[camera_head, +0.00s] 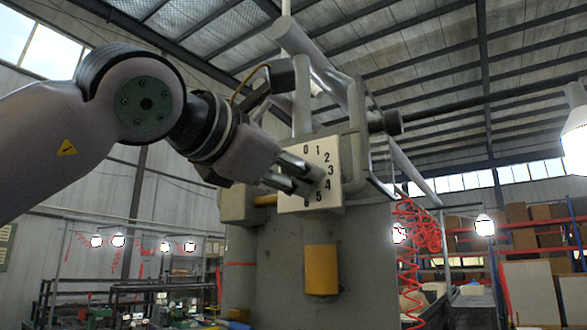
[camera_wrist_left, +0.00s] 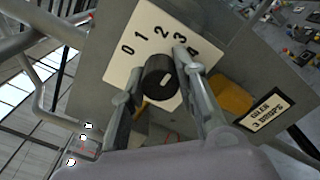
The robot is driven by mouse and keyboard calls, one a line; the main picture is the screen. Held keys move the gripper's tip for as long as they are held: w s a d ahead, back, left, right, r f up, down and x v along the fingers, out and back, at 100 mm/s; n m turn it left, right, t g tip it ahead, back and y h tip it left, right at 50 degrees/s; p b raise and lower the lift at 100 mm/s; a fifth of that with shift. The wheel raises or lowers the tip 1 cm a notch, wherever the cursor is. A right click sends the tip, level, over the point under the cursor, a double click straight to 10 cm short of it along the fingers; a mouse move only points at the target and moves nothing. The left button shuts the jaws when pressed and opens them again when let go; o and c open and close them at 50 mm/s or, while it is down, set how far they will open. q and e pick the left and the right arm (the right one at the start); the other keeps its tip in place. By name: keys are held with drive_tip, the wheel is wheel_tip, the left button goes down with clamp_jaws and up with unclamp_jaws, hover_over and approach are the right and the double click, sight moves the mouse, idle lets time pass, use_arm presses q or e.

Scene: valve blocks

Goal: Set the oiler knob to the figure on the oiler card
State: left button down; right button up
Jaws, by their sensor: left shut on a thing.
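The oiler dial plate (camera_head: 297,200) is cream with black figures from 0 to 5, on the front of a grey machine; the plate also shows in the left wrist view (camera_wrist_left: 118,72). The black oiler knob (camera_wrist_left: 158,82) sits on the plate with a short white mark on its face; which figure it points at I cannot tell. My left gripper (camera_head: 318,176) is shut on the knob, one finger on each side, as the left wrist view (camera_wrist_left: 157,76) shows. The oiler card (camera_wrist_left: 267,110) reads "OILER 3 DROPS". My right gripper is out of view.
A yellow cylinder (camera_head: 321,268) sticks out of the machine front (camera_head: 270,270) below the plate. Pipes (camera_head: 301,90) rise behind and above the dial. A coiled red hose (camera_head: 408,255) hangs to the right. Shelves with boxes stand farther back.

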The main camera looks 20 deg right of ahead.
use_arm(q)
drive_tip(key=c, duration=1.2)
unclamp_jaws()
drive_tip(key=shift+c, duration=0.2)
drive_tip(key=v, duration=1.2)
drive_tip(key=shift+s, duration=0.1)
drive_tip(key=shift+f, duration=0.1)
